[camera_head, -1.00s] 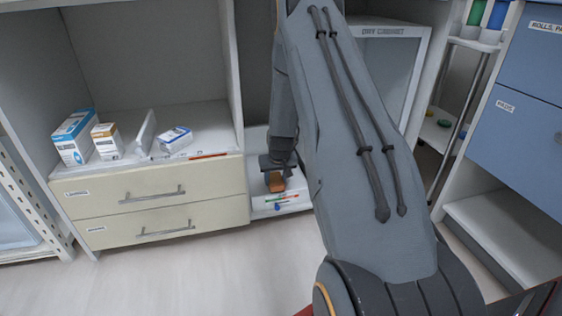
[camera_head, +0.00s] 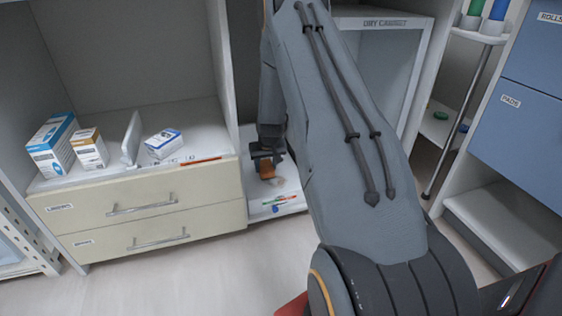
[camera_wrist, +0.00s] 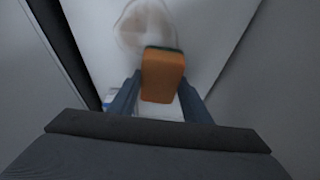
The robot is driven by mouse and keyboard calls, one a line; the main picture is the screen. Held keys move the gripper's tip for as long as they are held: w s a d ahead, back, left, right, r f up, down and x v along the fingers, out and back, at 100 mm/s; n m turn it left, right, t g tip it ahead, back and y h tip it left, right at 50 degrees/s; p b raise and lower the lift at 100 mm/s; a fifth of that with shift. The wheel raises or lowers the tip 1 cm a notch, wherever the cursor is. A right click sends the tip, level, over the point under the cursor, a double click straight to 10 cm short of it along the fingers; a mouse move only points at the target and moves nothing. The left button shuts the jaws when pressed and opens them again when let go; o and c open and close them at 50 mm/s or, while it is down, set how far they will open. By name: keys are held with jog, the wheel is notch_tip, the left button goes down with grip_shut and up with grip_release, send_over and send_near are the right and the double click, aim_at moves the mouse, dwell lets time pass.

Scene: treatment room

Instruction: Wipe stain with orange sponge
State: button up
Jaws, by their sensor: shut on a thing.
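The orange sponge (camera_wrist: 162,75) is between the two fingers of my gripper (camera_wrist: 157,98) in the wrist view, and the fingers are shut on it. A dark green layer shows along its far edge. A brownish, blurred stain (camera_wrist: 132,28) lies on the white surface just beyond the sponge. In the head view my gripper (camera_head: 266,156) holds the sponge (camera_head: 266,171) over the low white shelf (camera_head: 292,188). A faint stain (camera_head: 276,181) shows beside the sponge there. I cannot tell whether the sponge touches the surface.
The drawer unit (camera_head: 150,213) stands to the left, with boxes (camera_head: 90,149) on top. The dry cabinet (camera_head: 373,75) is at the right. Walls close in on both sides of the shelf.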

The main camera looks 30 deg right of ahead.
jog(key=shift+w+f, duration=0.1)
jog(key=shift+w, duration=0.25)
notch_tip(320, 180, up, 3)
jog(key=shift+s+d+p, duration=0.1)
jog(key=shift+d+p, duration=0.05)
jog(key=shift+p, duration=0.7)
jog(key=shift+r+p, duration=0.55)
jog(key=shift+r, duration=0.1)
jog(key=shift+r+p, duration=1.45)
jog(key=shift+r, duration=0.5)
